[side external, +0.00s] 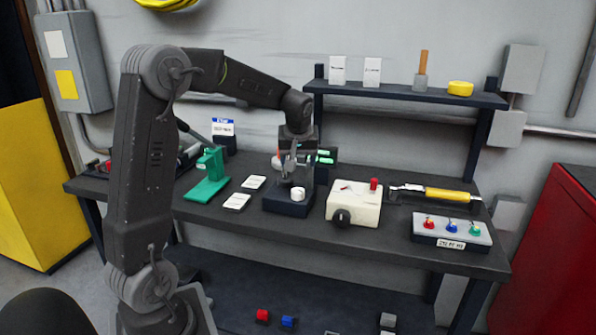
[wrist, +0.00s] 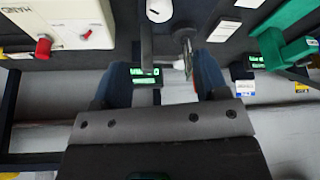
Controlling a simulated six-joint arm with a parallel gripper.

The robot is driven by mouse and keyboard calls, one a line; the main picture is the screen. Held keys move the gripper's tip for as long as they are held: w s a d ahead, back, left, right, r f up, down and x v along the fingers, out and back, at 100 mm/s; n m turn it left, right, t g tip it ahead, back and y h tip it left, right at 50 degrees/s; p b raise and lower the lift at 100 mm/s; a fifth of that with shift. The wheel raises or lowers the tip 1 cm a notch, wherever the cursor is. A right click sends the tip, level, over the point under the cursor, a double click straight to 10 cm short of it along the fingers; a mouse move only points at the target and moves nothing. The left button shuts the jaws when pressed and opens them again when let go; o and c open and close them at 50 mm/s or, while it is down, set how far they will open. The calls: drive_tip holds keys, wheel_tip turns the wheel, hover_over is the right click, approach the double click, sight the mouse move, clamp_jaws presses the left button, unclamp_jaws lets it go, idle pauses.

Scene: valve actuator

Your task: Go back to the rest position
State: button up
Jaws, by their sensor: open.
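My gripper (side external: 291,166) points down over the valve actuator, a dark block (side external: 287,206) with a white round knob (side external: 298,194) near the bench's middle. In the wrist view my gripper (wrist: 160,72) has its two bluish fingers spread apart. Between them show a grey upright post and a metal lever with a pale end (wrist: 184,62). I cannot tell whether the fingers touch any of these. A small display with green digits (side external: 326,157) stands just right of the gripper. It also shows in the wrist view (wrist: 145,75). The white knob (wrist: 158,10) is at the top there.
A green stand (side external: 208,180) and two white cards (side external: 254,182) lie left of the actuator. A cream box (side external: 354,203) with a red knob and black dial stands close on its right. Farther right are a yellow-handled tool (side external: 447,195) and a button panel (side external: 452,231). A shelf (side external: 400,92) rises behind.

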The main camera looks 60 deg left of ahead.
drive_tip(key=shift+s+d+r, duration=0.1)
drive_tip(key=shift+d+r, duration=0.1)
drive_tip(key=shift+r, duration=0.25)
drive_tip(key=s+d+r+m+t+h, duration=0.1)
drive_tip(key=s+d+m+h, duration=0.1)
drive_tip(key=s+d+m, duration=0.4)
drive_tip(key=s+d+r+m+t+h, duration=0.2)
drive_tip(key=s+d+m, duration=0.4)
drive_tip(key=s+d, duration=0.7)
drive_tip(key=d, duration=0.7)
drive_tip(key=shift+s+d, duration=0.2)
drive_tip(key=shift+s, duration=0.2)
drive_tip(key=shift+c, duration=0.5)
